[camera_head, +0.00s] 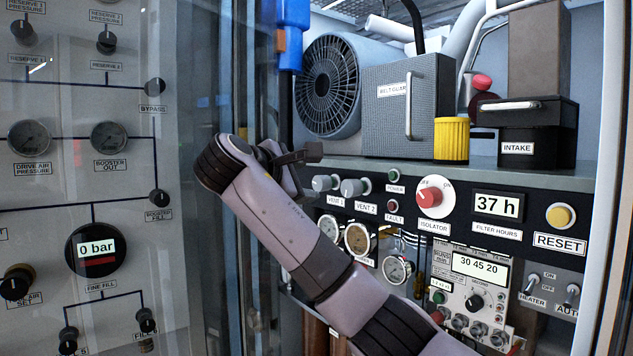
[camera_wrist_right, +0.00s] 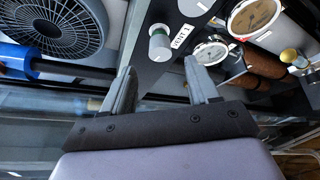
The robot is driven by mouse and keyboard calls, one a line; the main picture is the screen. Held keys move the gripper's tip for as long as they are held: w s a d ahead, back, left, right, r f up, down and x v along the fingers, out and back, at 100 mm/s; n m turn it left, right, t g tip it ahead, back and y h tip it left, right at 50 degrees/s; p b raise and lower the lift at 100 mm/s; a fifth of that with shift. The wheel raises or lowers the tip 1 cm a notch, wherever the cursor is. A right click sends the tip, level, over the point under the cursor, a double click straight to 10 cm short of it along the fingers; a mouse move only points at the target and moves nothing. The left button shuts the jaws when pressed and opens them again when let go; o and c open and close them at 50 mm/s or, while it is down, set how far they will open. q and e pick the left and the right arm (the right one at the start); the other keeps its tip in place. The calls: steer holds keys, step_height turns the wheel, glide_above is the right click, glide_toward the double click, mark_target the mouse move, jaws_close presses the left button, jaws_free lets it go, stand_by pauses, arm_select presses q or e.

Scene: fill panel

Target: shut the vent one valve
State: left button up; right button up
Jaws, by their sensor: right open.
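The vent one valve is a pale grey knob (camera_head: 325,183) labelled VENT 1, at the left end of the control panel. In the right wrist view the same knob (camera_wrist_right: 160,45) stands just beyond the fingertips, roughly between them in the picture, with a green mark on top. My right gripper (camera_head: 305,166) is just left of the knob in the head view. In the wrist view its jaws (camera_wrist_right: 161,72) are apart, with nothing between them. The knob appears untouched. My left gripper is in neither view.
The similar VENT 2 knob (camera_head: 352,187) is close on the right. Gauges (camera_head: 360,238) sit below. A fan housing (camera_head: 328,86) and belt guard (camera_head: 400,110) stand above. A glass panel edge (camera_head: 240,70) is at the left. My right arm covers part of the panel.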

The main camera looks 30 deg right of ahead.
mark_target(318, 184)
steer(key=p+x, duration=0.1)
steer(key=x, duration=0.4)
steer(key=shift+d, duration=0.1)
steer(key=shift+w+d+f, duration=0.15)
steer(key=shift+w+d, duration=0.15)
steer(key=shift+d, duration=0.1)
steer(key=c, duration=1)
